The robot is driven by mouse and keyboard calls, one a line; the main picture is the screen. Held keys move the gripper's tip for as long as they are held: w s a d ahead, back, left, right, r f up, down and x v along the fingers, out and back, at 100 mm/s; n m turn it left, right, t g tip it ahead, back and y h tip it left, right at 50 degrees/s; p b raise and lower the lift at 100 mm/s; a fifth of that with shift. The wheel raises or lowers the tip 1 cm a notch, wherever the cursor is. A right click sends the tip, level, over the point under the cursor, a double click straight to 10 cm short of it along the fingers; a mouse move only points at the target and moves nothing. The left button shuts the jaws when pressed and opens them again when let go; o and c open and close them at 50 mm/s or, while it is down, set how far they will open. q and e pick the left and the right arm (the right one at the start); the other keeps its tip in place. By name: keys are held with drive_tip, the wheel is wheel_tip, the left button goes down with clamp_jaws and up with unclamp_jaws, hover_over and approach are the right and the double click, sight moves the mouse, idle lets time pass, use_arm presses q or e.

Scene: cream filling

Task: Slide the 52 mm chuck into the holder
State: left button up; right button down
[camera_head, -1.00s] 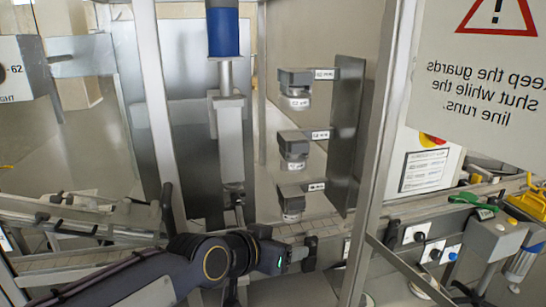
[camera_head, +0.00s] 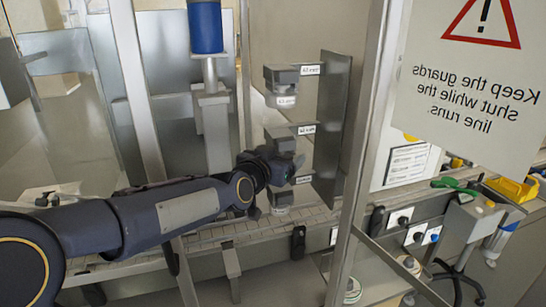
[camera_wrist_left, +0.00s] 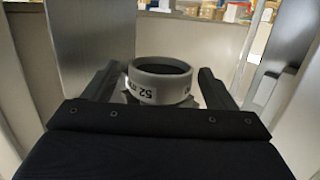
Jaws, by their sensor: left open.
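A grey ring-shaped chuck (camera_wrist_left: 158,88) marked 52 sits between the two dark fingers of my left gripper (camera_wrist_left: 160,72) in the left wrist view. The fingers are open, one on each side of it; whether they touch it is unclear. In the head view my left gripper (camera_head: 290,162) is at the steel rack plate (camera_head: 330,120), between the middle bracket (camera_head: 285,132) and the lower chuck (camera_head: 281,201). The upper bracket (camera_head: 283,73) bears a chuck (camera_head: 284,99). The gripper partly hides the lower bracket. The labels are too small to read, so which bracket is the 52 mm holder is unclear.
A metal guard post (camera_head: 357,150) stands right of the rack, with a warning sign (camera_head: 470,85) beyond it. A blue-topped cylinder (camera_head: 205,27) hangs left of the rack. A conveyor (camera_head: 235,232) runs below. Open space lies between cylinder and rack.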

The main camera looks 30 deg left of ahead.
use_arm(q)
drive_tip(key=shift+w, duration=0.25)
drive_tip(key=c, duration=1)
drive_tip(key=shift+c, duration=0.3)
drive_tip(key=shift+r, duration=0.1)
